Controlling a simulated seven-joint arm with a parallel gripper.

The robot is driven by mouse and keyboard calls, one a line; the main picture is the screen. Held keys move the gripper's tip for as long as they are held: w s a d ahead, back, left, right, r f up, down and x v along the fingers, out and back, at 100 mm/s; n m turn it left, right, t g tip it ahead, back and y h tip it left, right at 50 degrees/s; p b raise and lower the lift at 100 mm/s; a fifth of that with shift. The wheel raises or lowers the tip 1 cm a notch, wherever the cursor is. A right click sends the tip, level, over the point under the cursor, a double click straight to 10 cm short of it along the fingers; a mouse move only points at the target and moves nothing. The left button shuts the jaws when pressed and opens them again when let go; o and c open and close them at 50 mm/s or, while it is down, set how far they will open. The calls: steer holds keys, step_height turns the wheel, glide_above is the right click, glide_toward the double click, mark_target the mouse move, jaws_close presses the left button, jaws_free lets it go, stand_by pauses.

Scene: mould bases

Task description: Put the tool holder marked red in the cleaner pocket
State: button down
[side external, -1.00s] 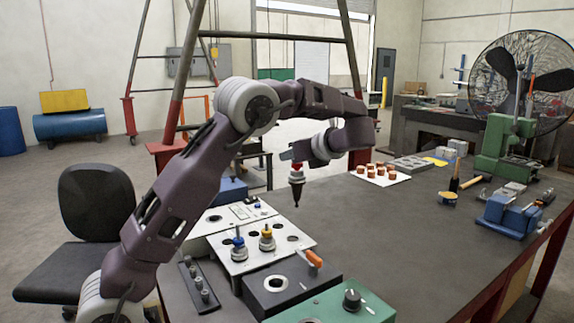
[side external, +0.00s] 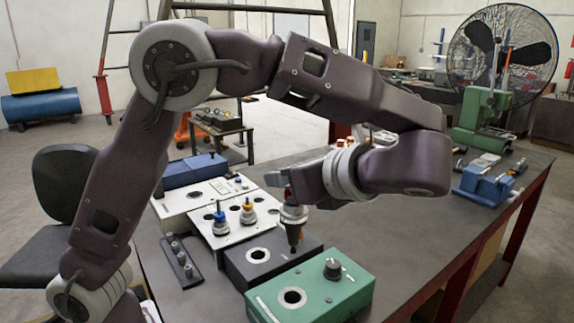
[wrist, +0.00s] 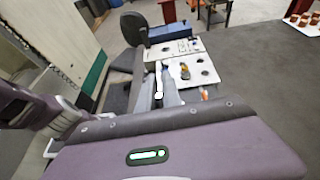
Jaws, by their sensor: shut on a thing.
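The tool holder marked red (side external: 293,214) hangs upright, tip down, in my gripper (side external: 289,192). A red band shows at its top, and a grey flange and dark tapered body lie below. Its tip appears over the right part of a black block (side external: 238,266) in the side view; I cannot tell the height of the gap. The black block has one light-ringed round hole (side external: 258,255), left of the tip. A green box (side external: 335,292) in front has a similar ringed hole (side external: 292,297) and a black knob. No readable label shows which one is the cleaner.
A white plate (side external: 222,240) behind the black block bears a blue-marked holder (side external: 220,220) and a yellow-marked holder (side external: 248,212), plus open holes. A dark rack (side external: 180,258) stands at left. The table (side external: 420,225) at right is largely clear.

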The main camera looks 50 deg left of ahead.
steer(key=shift+f, duration=8.7)
steer(key=c, duration=1.5)
jaws_free()
steer(key=shift+o, duration=0.2)
steer(key=v, duration=0.7)
steer(key=shift+s, duration=0.1)
